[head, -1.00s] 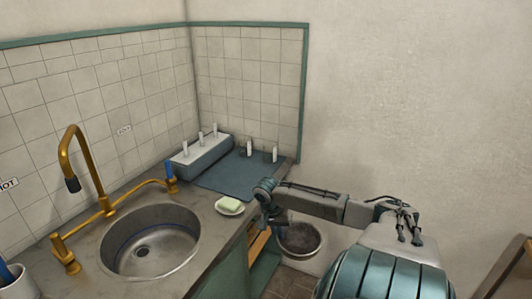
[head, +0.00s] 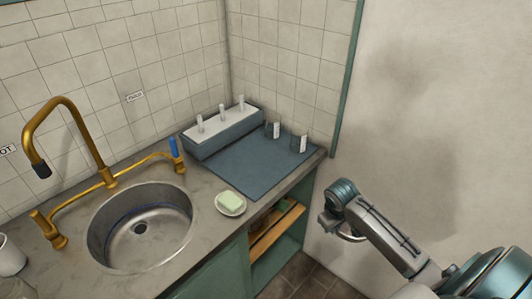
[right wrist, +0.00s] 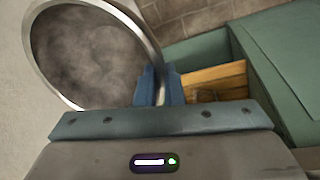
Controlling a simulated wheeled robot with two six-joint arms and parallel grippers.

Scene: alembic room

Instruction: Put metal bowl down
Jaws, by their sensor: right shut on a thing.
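The metal bowl (right wrist: 88,50) fills the upper left of the right wrist view, with a shiny rim and a cloudy grey inside. My right gripper (right wrist: 160,85) is shut on its rim. In the head view my right gripper (head: 332,222) is right of the counter, beside the wall. Only a sliver of the bowl (head: 352,238) shows there, mostly hidden behind the gripper and arm. The bowl is held in the air, apart from the counter. My left gripper is not in view.
The counter has a sink (head: 140,228) with a brass tap (head: 75,130), a soap dish (head: 230,204), and a blue-grey mat (head: 245,165) with two small glasses and a bottle rack (head: 222,132). The mat's front is clear. An open shelf (head: 275,235) is below.

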